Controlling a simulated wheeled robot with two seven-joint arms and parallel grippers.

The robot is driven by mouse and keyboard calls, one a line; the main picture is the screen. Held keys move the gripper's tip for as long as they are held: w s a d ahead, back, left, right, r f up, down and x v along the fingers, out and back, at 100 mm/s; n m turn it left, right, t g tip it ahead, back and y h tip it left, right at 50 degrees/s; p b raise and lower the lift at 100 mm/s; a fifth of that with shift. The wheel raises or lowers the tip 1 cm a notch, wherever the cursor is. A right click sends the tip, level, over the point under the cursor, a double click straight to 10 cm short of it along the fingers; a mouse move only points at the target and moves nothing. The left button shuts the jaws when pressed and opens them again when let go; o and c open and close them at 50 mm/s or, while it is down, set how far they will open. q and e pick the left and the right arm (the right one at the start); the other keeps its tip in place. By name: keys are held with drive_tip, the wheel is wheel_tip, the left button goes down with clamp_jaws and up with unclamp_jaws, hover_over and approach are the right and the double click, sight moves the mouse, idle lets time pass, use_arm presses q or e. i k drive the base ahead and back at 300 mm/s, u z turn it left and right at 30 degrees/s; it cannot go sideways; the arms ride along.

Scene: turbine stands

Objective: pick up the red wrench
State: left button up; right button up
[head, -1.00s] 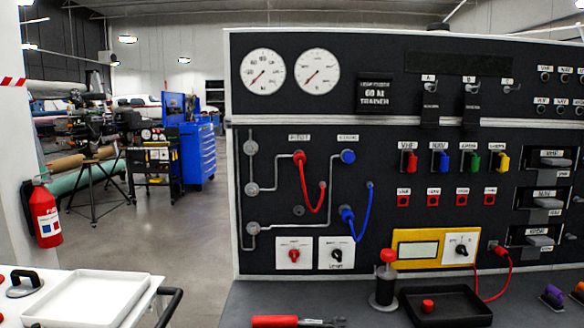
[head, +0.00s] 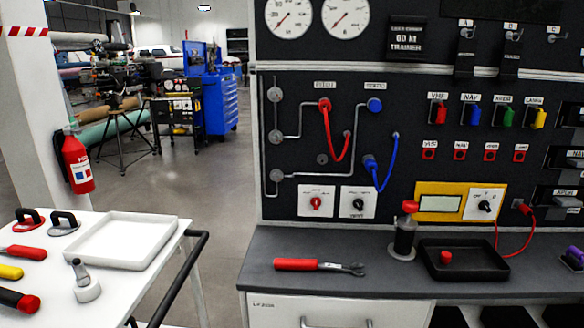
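The red wrench (head: 318,266) lies flat on the grey bench top, near its front edge and left of the black tray. Its red handle points left and its grey open jaw points right. Neither of my grippers shows in the head view, so nothing is seen touching the wrench.
The panel (head: 300,130) rises behind. A white cart (head: 130,285) with a white tray (head: 78,241) and tools stands left.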

sight(290, 265)
drive_tip(key=u, duration=0.55)
drive_tip(key=k, duration=0.65)
drive_tip(key=u, duration=0.1)
drive_tip(key=i, duration=1.15)
drive_tip(key=z, duration=1)
